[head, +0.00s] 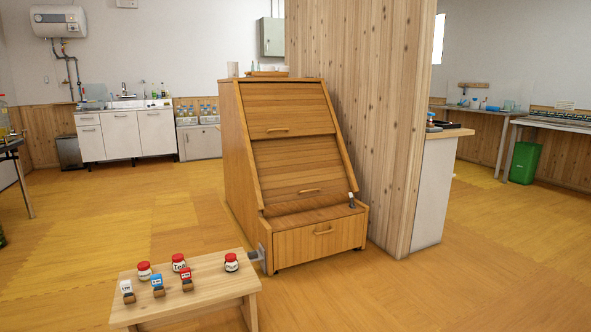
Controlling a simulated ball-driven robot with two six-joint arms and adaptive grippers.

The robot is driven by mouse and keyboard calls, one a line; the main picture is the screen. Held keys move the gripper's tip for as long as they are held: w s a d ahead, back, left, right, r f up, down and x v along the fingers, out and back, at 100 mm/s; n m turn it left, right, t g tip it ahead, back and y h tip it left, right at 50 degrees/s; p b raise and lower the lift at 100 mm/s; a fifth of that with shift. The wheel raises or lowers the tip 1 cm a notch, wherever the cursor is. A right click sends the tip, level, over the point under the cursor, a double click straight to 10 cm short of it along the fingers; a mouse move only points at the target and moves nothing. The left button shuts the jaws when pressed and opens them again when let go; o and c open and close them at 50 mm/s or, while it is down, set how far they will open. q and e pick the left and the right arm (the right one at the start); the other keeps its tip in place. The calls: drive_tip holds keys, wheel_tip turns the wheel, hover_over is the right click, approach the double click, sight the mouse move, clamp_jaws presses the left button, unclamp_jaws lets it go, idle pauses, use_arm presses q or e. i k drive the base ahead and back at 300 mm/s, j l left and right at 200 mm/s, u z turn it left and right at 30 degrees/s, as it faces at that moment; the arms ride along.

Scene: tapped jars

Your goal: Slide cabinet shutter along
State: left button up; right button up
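A wooden cabinet (242,170) with a slanted front stands mid-room against a wood-panelled partition. Its upper slatted shutter panel (285,106) has a small handle (278,129) near its lower edge. A lower slatted panel (298,165) has a handle (309,190) near its bottom. Both panels appear to cover their parts of the front, and I see no gap into the cabinet. A rounded wooden piece (305,209) lies across the ledge below. A drawer (320,241) at the base looks shut. Neither of my grippers is in view.
A low wooden table (205,283) in front left bears red-lidded jars (179,262) and several small tapped containers (157,284). A grey bracket (256,254) is by its right end. The partition (385,150) closes off the cabinet's right side. Floor is open left and right.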

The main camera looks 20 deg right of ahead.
sight(293, 169)
drive_tip(key=i+l, duration=1.05)
